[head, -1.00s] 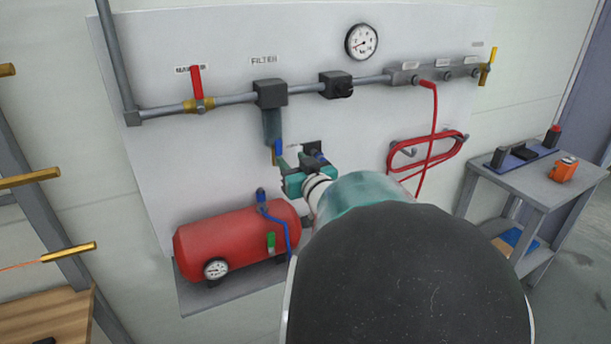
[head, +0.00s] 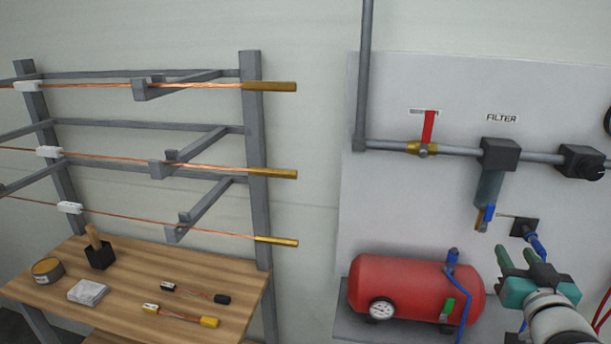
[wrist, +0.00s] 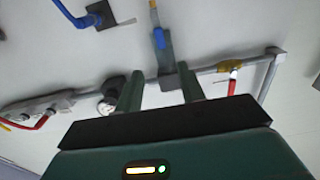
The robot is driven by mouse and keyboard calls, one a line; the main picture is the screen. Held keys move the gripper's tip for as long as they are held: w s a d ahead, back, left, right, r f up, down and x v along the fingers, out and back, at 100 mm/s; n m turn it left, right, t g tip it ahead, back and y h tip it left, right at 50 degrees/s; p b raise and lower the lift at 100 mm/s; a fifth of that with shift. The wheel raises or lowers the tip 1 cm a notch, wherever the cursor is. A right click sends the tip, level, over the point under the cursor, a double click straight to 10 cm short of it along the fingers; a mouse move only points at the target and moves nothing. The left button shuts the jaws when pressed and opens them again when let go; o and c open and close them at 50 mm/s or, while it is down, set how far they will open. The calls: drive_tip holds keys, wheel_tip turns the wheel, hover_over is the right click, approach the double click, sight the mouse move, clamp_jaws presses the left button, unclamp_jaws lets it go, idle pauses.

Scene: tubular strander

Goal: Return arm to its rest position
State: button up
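My gripper (head: 519,259) is at the lower right of the head view, in front of the white panel and to the right of the red tank (head: 405,285). Its two green fingers stand apart with nothing between them. In the wrist view my gripper (wrist: 159,92) also shows two separate fingers, with the panel and its pipework beyond them. The filter (head: 489,185) hangs from the pipe above and left of my gripper, with a blue lever at its lower end. I see a gap between my fingers and the panel parts, though its depth is hard to judge.
A wooden bench (head: 120,290) at the left holds a tin, a black holder and small cable pieces. A grey rack (head: 257,150) with copper wires stands behind it. A red-handled valve (head: 427,130) is on the pipe. Bare wall lies between rack and panel.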

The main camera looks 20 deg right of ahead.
drive_tip(key=w+a+f+n+g+y, duration=0.15)
drive_tip(key=w+a, duration=0.25)
drive_tip(key=a, duration=0.4)
drive_tip(key=w+a+f+g+y, duration=0.2)
drive_tip(key=w+a+g, duration=0.15)
drive_tip(key=a, duration=0.45)
drive_tip(key=s+a+f+n+g+y, duration=0.1)
drive_tip(key=s+a+n+g+y, duration=0.1)
drive_tip(key=a, duration=0.8)
drive_tip(key=s+a+f+n+g+y, duration=0.2)
drive_tip(key=s+a+n+y, duration=0.1)
drive_tip(key=a, duration=0.7)
drive_tip(key=shift+s+a+g+y, duration=0.25)
drive_tip(key=shift+s+g+y, duration=0.15)
drive_tip(key=shift+s, duration=0.3)
drive_tip(key=shift+d+f, duration=0.1)
drive_tip(key=shift+d, duration=0.05)
